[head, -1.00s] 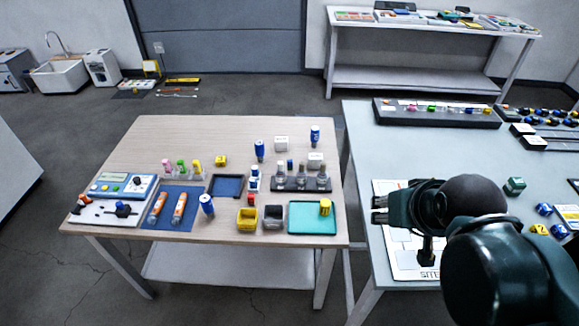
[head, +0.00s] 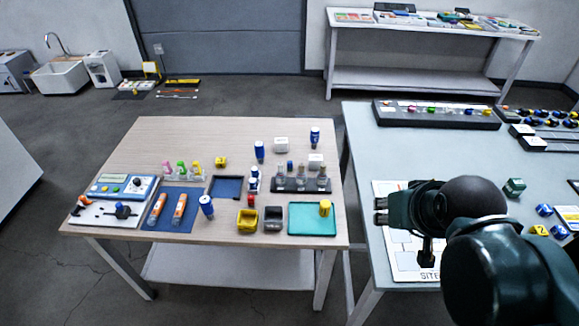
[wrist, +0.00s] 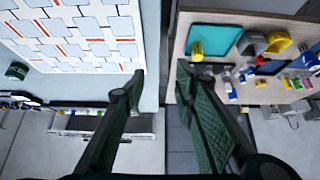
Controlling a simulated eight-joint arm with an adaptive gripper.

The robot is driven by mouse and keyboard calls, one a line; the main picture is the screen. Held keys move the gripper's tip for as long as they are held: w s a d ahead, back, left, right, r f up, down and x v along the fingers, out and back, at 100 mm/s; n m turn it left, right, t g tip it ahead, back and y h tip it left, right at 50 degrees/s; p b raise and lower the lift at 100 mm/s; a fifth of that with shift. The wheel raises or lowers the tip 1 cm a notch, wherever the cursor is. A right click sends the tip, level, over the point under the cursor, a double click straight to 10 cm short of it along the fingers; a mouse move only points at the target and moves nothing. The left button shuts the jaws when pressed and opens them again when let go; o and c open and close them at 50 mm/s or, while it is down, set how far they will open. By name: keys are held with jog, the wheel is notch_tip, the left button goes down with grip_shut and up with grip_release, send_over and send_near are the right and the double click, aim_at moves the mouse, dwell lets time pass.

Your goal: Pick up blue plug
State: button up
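Several blue things could be the plug, and I cannot tell which is meant. A small blue piece (head: 290,165) stands at the back of the wooden table, and blue pieces (head: 544,209) lie on the grey table at the right. Taller blue-and-white bottles (head: 315,136) also stand on the wooden table. My gripper (head: 381,211) is over the left edge of the grey table, apart from all of these. In the wrist view my gripper (wrist: 160,78) has its two fingers wide apart with nothing between them.
The wooden table (head: 165,135) holds a teal tray (head: 305,222), yellow (head: 247,221) and grey (head: 273,218) bins, a dark rack (head: 285,186) and a blue mat. A printed sheet (head: 405,262) lies under my gripper. A narrow gap separates the two tables.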

jog(key=shift+w+r, duration=0.1)
jog(key=w+a+r+n+g+p, duration=0.1)
jog(key=w+a+r+n+p, duration=0.15)
jog(key=w, duration=0.35)
jog(key=w+a+r+n+g+p, duration=0.1)
jog(key=w+a+r+n, duration=0.15)
jog(key=w, duration=0.35)
jog(key=n+g+p, duration=0.5)
jog(key=n+p, duration=0.2)
jog(key=n, duration=0.7)
send_over(290, 162)
jog(key=f, duration=1.9)
jog(key=shift+d, duration=0.2)
jog(key=shift+w+a+f, duration=0.1)
jog(key=shift+a+f, duration=0.15)
jog(key=shift+f, duration=0.3)
jog(key=shift+f, duration=1.3)
